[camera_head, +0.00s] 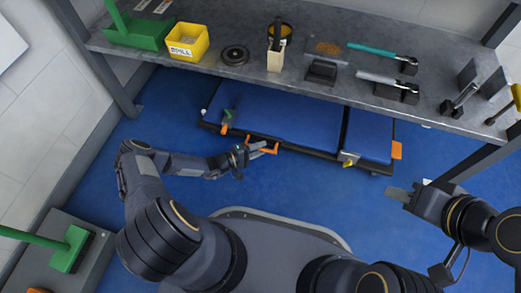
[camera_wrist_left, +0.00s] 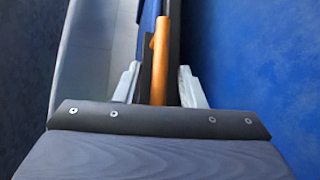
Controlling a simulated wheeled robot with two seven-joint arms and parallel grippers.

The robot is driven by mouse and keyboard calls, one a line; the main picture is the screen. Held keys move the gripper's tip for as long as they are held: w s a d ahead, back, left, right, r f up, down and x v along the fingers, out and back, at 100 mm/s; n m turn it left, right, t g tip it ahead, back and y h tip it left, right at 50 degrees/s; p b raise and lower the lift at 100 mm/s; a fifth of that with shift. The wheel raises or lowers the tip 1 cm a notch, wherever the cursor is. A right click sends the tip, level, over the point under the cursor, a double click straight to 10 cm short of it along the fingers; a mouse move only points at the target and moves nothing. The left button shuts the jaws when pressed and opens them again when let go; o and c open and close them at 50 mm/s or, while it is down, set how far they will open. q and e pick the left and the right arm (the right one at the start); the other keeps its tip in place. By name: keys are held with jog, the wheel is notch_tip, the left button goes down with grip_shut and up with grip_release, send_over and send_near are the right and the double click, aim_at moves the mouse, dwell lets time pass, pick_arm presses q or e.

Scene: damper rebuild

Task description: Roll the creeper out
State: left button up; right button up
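The creeper (camera_head: 280,122) is a low board with blue pads on the blue floor under the bench. It has an orange handle (camera_head: 262,146) on its near edge, another orange piece at its right end and a small yellow part near the front right. My left gripper (camera_head: 262,149) is at the near-edge handle. In the left wrist view the orange bar (camera_wrist_left: 160,62) lies between the two fingers, with a gap visible on both sides, so the gripper is open around it. My right gripper (camera_head: 398,194) is over the floor at the right, apart from the creeper; its finger opening is unclear.
The metal bench (camera_head: 220,83) stands above the creeper, carrying a green bin (camera_head: 137,32), a yellow box (camera_head: 187,42), a dark disc and several tools. Its legs stand left and right. A green brush (camera_head: 70,249) is at lower left. Floor between me and the creeper is clear.

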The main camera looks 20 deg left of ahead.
pick_arm(q)
jog(key=shift+w+d, duration=0.3)
grip_shut()
